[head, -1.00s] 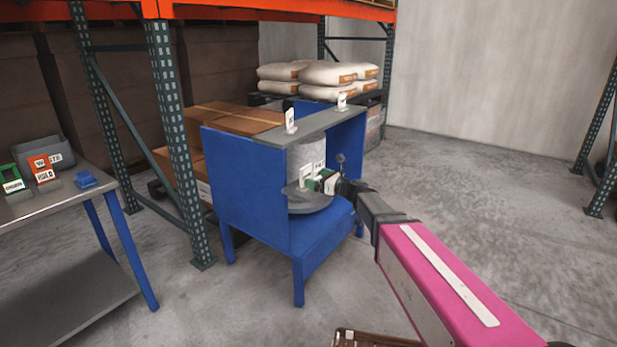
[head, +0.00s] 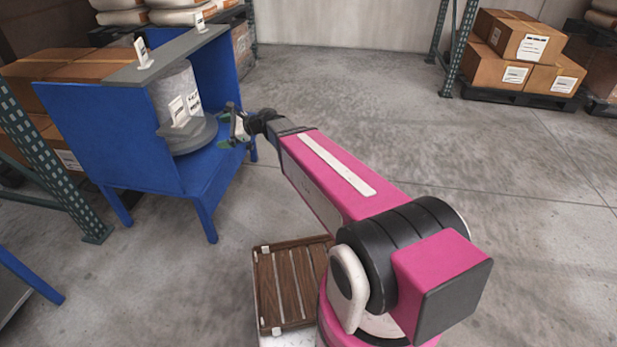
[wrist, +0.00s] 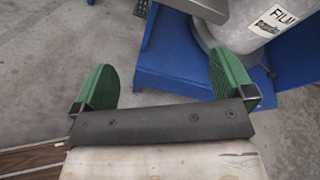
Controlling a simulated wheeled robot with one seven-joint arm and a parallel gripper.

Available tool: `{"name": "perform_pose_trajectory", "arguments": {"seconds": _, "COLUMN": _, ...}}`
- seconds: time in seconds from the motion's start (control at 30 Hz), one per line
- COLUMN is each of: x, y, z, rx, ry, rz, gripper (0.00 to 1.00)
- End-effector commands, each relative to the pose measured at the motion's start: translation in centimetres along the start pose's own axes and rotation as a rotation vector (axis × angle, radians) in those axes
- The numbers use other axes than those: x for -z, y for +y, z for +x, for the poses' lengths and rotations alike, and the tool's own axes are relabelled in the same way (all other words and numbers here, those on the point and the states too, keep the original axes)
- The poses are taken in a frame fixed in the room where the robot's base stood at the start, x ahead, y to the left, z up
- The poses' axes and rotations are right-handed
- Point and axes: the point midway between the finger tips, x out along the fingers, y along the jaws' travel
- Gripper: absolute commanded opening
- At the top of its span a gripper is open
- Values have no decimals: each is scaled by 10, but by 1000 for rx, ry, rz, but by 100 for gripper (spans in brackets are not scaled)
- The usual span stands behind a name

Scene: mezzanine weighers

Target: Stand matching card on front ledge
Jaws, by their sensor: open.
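A blue weighing stand (head: 110,145) holds a pale cylinder (head: 172,88) on a grey round plate (head: 195,136). The cylinder bears a white label, which reads "FILM" in the wrist view (wrist: 272,20). Two more white cards stand on the grey top shelf, a nearer one (head: 143,54) and a farther one (head: 201,22). My gripper (head: 234,130) is open and empty, right of the ledge and apart from the card. Its green fingers spread wide in the wrist view (wrist: 165,82).
Rack posts (head: 45,155) stand left of the stand. A table leg (head: 30,275) shows at the lower left. Stacked cartons (head: 515,55) sit on a pallet at the back right. A slatted wooden deck (head: 285,285) lies beside my arm's base. Floor to the right is clear.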

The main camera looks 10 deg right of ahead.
Motion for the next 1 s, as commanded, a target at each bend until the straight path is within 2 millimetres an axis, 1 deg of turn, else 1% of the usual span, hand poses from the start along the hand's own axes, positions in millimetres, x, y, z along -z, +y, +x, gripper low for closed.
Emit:
{"name": "perform_pose_trajectory", "arguments": {"seconds": 0.03, "x": 13, "y": 15, "z": -14, "rx": -40, "ry": 58, "rz": -91, "gripper": 100}}
{"name": "perform_pose_trajectory", "arguments": {"seconds": 0.17, "x": 54, "y": 50, "z": -49, "rx": -197, "ry": 216, "rz": -368, "gripper": 100}}
{"name": "perform_pose_trajectory", "arguments": {"seconds": 0.2, "x": 67, "y": 61, "z": -62, "rx": -258, "ry": 261, "rz": -455, "gripper": 100}}
{"name": "perform_pose_trajectory", "arguments": {"seconds": 0.27, "x": 86, "y": 77, "z": -83, "rx": -358, "ry": 326, "rz": -581, "gripper": 100}}
{"name": "perform_pose_trajectory", "arguments": {"seconds": 0.3, "x": 99, "y": 88, "z": -98, "rx": -430, "ry": 364, "rz": -662, "gripper": 100}}
{"name": "perform_pose_trajectory", "arguments": {"seconds": 0.37, "x": 116, "y": 104, "z": -123, "rx": -546, "ry": 414, "rz": -776, "gripper": 100}}
{"name": "perform_pose_trajectory", "arguments": {"seconds": 0.4, "x": 127, "y": 113, "z": -139, "rx": -627, "ry": 443, "rz": -849, "gripper": 100}}
{"name": "perform_pose_trajectory", "arguments": {"seconds": 0.47, "x": 142, "y": 126, "z": -165, "rx": -751, "ry": 476, "rz": -946, "gripper": 100}}
{"name": "perform_pose_trajectory", "arguments": {"seconds": 0.5, "x": 150, "y": 134, "z": -181, "rx": -832, "ry": 493, "rz": -1002, "gripper": 100}}
{"name": "perform_pose_trajectory", "arguments": {"seconds": 0.6, "x": 166, "y": 150, "z": -217, "rx": -1014, "ry": 513, "rz": -1111, "gripper": 100}}
{"name": "perform_pose_trajectory", "arguments": {"seconds": 0.63, "x": 169, "y": 153, "z": -226, "rx": -1060, "ry": 515, "rz": -1136, "gripper": 100}}
{"name": "perform_pose_trajectory", "arguments": {"seconds": 0.7, "x": 175, "y": 158, "z": -242, "rx": -1149, "ry": 516, "rz": -1179, "gripper": 100}}
{"name": "perform_pose_trajectory", "arguments": {"seconds": 0.8, "x": 180, "y": 162, "z": -256, "rx": -1226, "ry": 513, "rz": -1214, "gripper": 100}}
{"name": "perform_pose_trajectory", "arguments": {"seconds": 0.9, "x": 182, "y": 164, "z": -261, "rx": -1253, "ry": 512, "rz": -1226, "gripper": 100}}
{"name": "perform_pose_trajectory", "arguments": {"seconds": 1.0, "x": 182, "y": 163, "z": -261, "rx": -1255, "ry": 511, "rz": -1227, "gripper": 100}}
